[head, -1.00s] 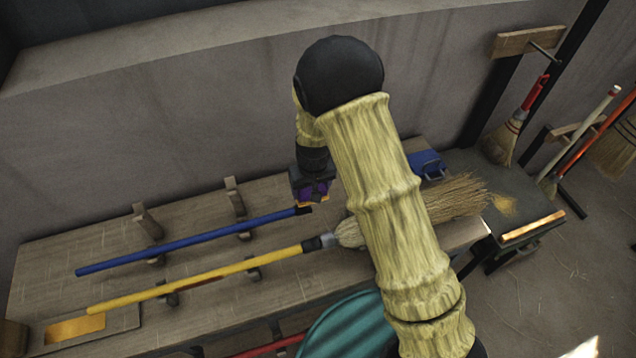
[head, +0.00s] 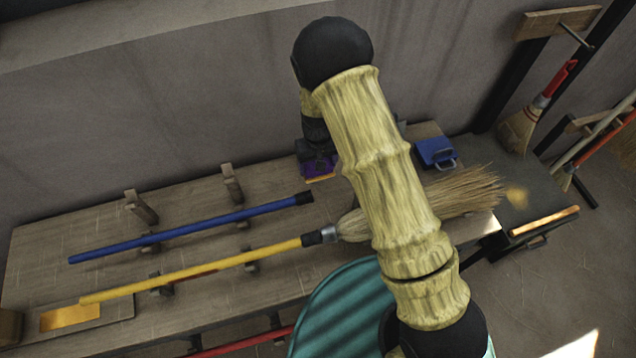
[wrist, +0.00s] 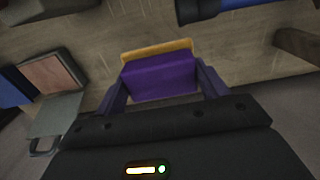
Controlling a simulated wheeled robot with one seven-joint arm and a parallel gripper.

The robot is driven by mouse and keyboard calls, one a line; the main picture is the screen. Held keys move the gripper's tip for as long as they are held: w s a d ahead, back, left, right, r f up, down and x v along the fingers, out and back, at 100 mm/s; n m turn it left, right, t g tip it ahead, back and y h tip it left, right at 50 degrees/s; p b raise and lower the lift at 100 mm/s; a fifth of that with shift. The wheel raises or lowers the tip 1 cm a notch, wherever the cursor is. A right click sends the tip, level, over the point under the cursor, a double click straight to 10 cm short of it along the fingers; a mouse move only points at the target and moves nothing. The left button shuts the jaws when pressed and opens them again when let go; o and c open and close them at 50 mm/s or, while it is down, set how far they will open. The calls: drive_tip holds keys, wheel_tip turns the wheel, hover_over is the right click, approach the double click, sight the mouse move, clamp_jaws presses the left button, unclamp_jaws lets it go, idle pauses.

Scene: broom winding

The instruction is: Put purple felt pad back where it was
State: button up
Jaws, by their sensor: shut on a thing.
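My gripper (wrist: 162,92) is shut on the purple felt pad (wrist: 160,78), a purple block with a yellow-orange edge strip, held between purple fingers. In the head view, my gripper (head: 319,172) is above the back part of the wooden bench (head: 200,195), near the black-tipped end of the blue pole. The pad's orange edge also shows there. My arm covers part of the bench to the right. I cannot tell exactly how high the pad is above the wood, or where its former place is.
The blue pole (head: 190,231) and the broom with a yellow handle (head: 190,273) lie in front of my gripper. Wooden pegs (head: 140,206) stand at the left. A blue box-like item (head: 434,152) is on the right. A teal ribbed drum (head: 345,310) stands in front.

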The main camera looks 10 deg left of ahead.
sight(318, 173)
wheel_tip(318, 173, down, 5)
drive_tip(key=shift+r+p, duration=0.1)
drive_tip(key=shift+p, duration=0.5)
drive_tip(key=shift+f+p, duration=0.65)
drive_tip(key=shift+f, duration=1.5)
drive_tip(key=o, duration=0.9)
wheel_tip(318, 173, up, 12)
drive_tip(key=b, duration=0.3)
drive_tip(key=shift+b, duration=0.35)
